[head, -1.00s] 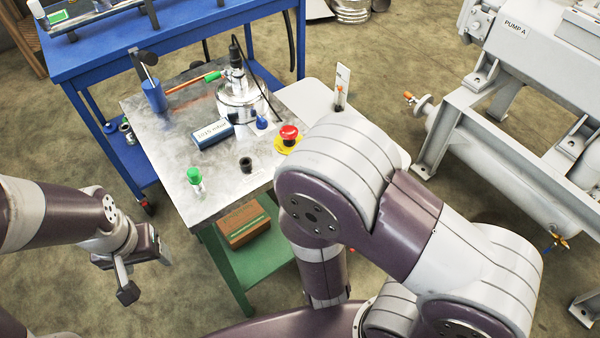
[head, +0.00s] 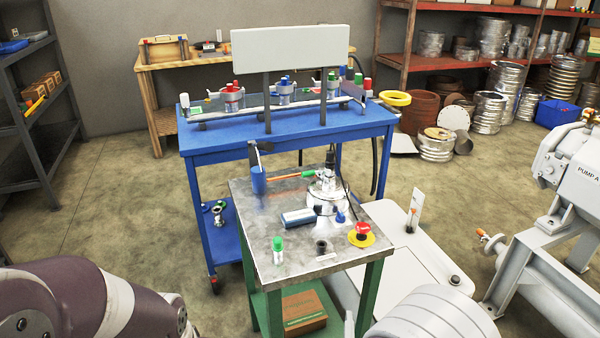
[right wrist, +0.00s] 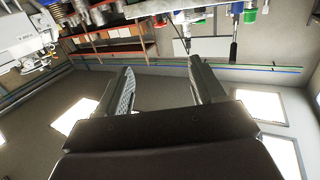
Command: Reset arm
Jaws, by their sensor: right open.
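My right gripper (right wrist: 163,88) shows in the right wrist view. Its two fingers stand wide apart with nothing between them. In the head view, a pale rounded link of my right arm (head: 435,318) fills the bottom edge right of centre, beside the metal-topped table (head: 270,225). My left arm (head: 85,310) lies across the lower left corner of the head view, left of the table and apart from it. My left gripper is outside the head view.
A blue cart (head: 222,148) stands behind. Pump A (head: 575,180) is at right. Open floor lies left of the cart.

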